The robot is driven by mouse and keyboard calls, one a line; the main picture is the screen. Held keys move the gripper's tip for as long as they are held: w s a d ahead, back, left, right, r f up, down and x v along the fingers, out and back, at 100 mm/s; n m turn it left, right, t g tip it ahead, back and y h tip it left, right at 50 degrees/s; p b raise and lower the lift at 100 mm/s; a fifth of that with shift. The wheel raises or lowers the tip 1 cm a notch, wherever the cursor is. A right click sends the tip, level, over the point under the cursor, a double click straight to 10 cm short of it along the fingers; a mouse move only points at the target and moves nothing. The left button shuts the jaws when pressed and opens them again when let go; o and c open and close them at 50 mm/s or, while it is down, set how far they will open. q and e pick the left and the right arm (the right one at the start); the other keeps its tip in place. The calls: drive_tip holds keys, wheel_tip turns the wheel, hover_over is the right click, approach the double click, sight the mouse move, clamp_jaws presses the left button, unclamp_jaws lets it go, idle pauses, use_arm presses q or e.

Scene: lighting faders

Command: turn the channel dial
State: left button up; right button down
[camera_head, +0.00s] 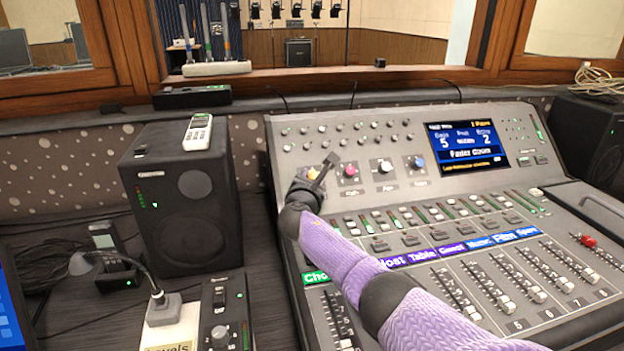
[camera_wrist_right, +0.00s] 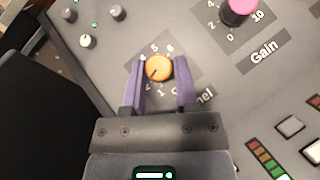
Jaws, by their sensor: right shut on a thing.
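The channel dial (camera_wrist_right: 158,68) is a small orange knob with numbers around it, on the sloping grey mixing console (camera_head: 285,155). In the right wrist view it sits between the two purple fingers of my right gripper (camera_wrist_right: 160,80), which is shut on it. The label below it is partly covered; only its end shows. In the head view my right gripper (camera_head: 322,172) reaches the upper left of the console and hides most of the dial. My left gripper is in neither view.
The pink gain knob (camera_head: 350,170) is close right of the channel dial, with white and blue knobs (camera_head: 418,162) further along. A lit screen (camera_head: 466,145) is at upper right. Faders fill the lower console, under my right arm. A black speaker (camera_head: 190,205) stands left.

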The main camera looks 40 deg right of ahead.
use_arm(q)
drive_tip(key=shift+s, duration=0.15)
use_arm(e)
drive_tip(key=shift+m, duration=0.3)
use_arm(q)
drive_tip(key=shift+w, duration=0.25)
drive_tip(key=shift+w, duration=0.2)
use_arm(e)
drive_tip(key=shift+c, duration=1.8)
unclamp_jaws()
